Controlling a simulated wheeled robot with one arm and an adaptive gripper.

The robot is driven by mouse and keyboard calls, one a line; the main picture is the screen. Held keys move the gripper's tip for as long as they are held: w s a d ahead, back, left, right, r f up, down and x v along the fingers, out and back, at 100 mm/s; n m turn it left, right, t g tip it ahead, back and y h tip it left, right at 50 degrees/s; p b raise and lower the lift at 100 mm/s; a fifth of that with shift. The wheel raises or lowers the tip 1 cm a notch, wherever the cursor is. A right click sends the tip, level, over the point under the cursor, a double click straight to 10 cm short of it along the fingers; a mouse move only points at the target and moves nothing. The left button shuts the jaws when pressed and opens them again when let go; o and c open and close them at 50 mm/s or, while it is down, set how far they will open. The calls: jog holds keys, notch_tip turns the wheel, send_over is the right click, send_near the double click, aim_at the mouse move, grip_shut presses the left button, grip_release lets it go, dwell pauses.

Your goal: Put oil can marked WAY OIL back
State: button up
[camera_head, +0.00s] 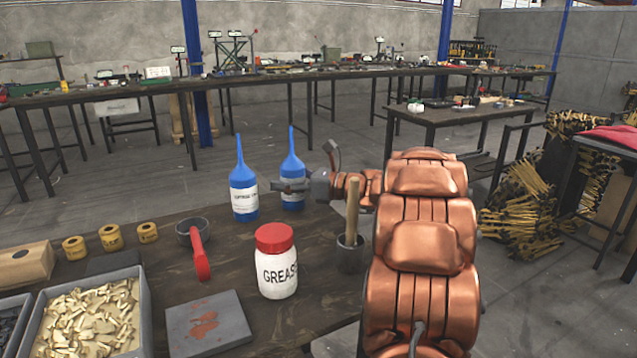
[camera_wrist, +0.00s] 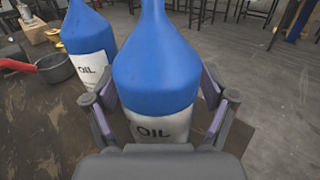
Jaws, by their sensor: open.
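Two blue oil cans with long thin spouts and white labels stand upright on the dark table. The left can (camera_head: 243,186) also shows at the left of the wrist view (camera_wrist: 88,42). The right can (camera_head: 291,167) fills the middle of the wrist view (camera_wrist: 155,70). My gripper (camera_head: 290,186) is at the right can, with its open fingers (camera_wrist: 160,98) on either side of the can's body. Whether the fingers touch it I cannot tell. Both labels show "OIL" in the wrist view; the word before it is cut off or hidden, so I cannot tell which is WAY OIL.
A grease jar (camera_head: 276,262) with a red lid stands in front of the cans. A dark cup (camera_head: 350,255) with a wooden handle stands near my arm. A red-handled pot (camera_head: 193,234), yellow rolls (camera_head: 111,238), a grey slab (camera_head: 207,325) and a parts bin (camera_head: 147,312) are at left.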

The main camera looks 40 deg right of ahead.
aim_at(304, 180)
jog(key=p+v, duration=0.2)
jog(key=v, duration=0.7)
jog(key=shift+s+d+r, duration=0.1)
jog(key=shift+s+r, duration=0.05)
jog(key=shift+s+d, duration=0.25)
jog(key=shift+s, duration=0.3)
